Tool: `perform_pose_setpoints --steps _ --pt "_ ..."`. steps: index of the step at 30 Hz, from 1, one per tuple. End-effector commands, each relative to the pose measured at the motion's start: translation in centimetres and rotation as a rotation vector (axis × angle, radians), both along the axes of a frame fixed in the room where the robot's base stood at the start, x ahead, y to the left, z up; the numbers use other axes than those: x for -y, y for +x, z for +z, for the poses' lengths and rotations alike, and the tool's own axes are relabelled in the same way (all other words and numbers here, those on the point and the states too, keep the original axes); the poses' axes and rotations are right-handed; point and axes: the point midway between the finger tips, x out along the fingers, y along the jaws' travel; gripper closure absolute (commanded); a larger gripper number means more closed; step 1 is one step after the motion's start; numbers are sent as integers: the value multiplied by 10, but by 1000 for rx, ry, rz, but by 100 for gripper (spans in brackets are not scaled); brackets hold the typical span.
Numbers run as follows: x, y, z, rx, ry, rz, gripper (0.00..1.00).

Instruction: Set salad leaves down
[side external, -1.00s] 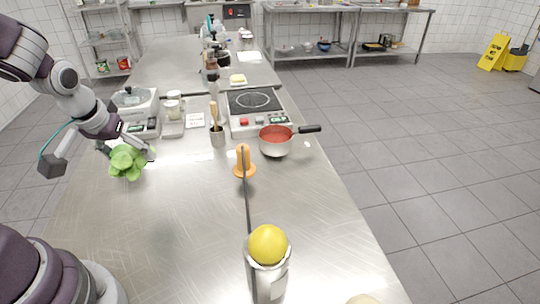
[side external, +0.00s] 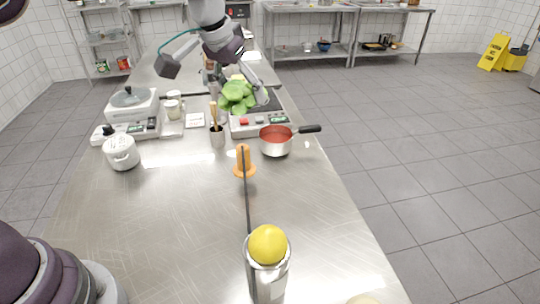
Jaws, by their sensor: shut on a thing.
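The salad leaves (side external: 236,97) are a bright green leafy bunch in the side external view, at the induction hob at the back of the steel counter. My gripper (side external: 258,92) is shut on the salad leaves, with a grey finger showing at their right side. The leaves cover much of the hob (side external: 247,129) from this angle. I cannot tell whether they touch its top or hang above it.
A saucepan (side external: 276,146) of red sauce stands in front of the hob. A utensil pot (side external: 217,136), a white lidded pot (side external: 121,152) and a scale (side external: 133,104) stand to the left. The front left counter is clear.

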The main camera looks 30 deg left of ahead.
Motion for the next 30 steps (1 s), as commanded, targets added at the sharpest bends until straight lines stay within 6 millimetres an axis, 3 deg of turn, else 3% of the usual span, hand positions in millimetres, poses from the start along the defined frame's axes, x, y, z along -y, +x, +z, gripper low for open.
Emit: perform_pose_setpoints --steps 1,6,15,18,26,30 --pt "21 9 -3 0 1 -58 69" --pt "76 22 -11 2 4 -207 69" --pt "135 19 -23 5 11 -369 69" --pt "149 15 -28 6 12 -409 69" --pt "146 16 -51 6 13 -401 69" --pt "146 16 -72 5 12 -400 69"
